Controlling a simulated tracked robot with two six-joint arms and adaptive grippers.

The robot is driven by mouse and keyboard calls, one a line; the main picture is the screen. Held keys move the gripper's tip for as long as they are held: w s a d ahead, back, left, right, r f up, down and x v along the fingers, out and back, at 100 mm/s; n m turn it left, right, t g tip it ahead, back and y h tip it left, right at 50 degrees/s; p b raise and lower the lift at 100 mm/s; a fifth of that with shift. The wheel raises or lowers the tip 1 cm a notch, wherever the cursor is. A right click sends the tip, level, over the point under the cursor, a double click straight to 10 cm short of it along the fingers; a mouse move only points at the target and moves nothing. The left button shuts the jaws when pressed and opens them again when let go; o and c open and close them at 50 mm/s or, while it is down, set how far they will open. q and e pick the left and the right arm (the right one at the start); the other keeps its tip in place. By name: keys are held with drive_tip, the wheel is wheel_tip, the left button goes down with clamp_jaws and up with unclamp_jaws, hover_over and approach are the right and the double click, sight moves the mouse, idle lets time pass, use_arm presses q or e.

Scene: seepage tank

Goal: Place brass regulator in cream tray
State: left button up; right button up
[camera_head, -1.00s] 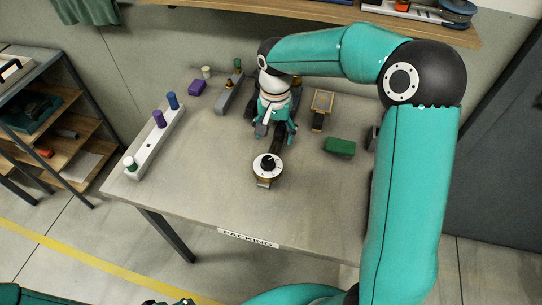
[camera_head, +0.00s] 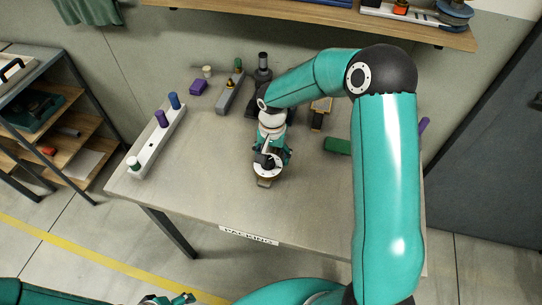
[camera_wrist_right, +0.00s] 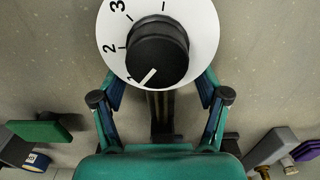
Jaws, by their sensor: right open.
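The regulator has a round white numbered dial with a black knob; it stands near the middle of the table (camera_head: 185,205) in the head view, with a brownish body (camera_head: 264,183) showing below the dial. In the right wrist view the dial (camera_wrist_right: 112,50) fills the top centre. My right gripper (camera_head: 270,157) is over the regulator, partly hiding it. In the wrist view its two fingers (camera_wrist_right: 158,88) are spread either side of the dial's lower edge. My left gripper (camera_head: 170,299) barely shows at the bottom edge. I cannot make out a cream tray.
A white rail (camera_head: 152,144) with several coloured pegs lies on the table's left. A purple block (camera_head: 198,87), a grey bar (camera_head: 231,93) and a green block (camera_head: 337,145) lie farther back. The table's front is clear. A wooden shelf (camera_head: 310,20) hangs behind.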

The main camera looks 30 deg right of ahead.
clamp_jaws()
drive_tip(key=shift+r, duration=0.1)
idle(0.4)
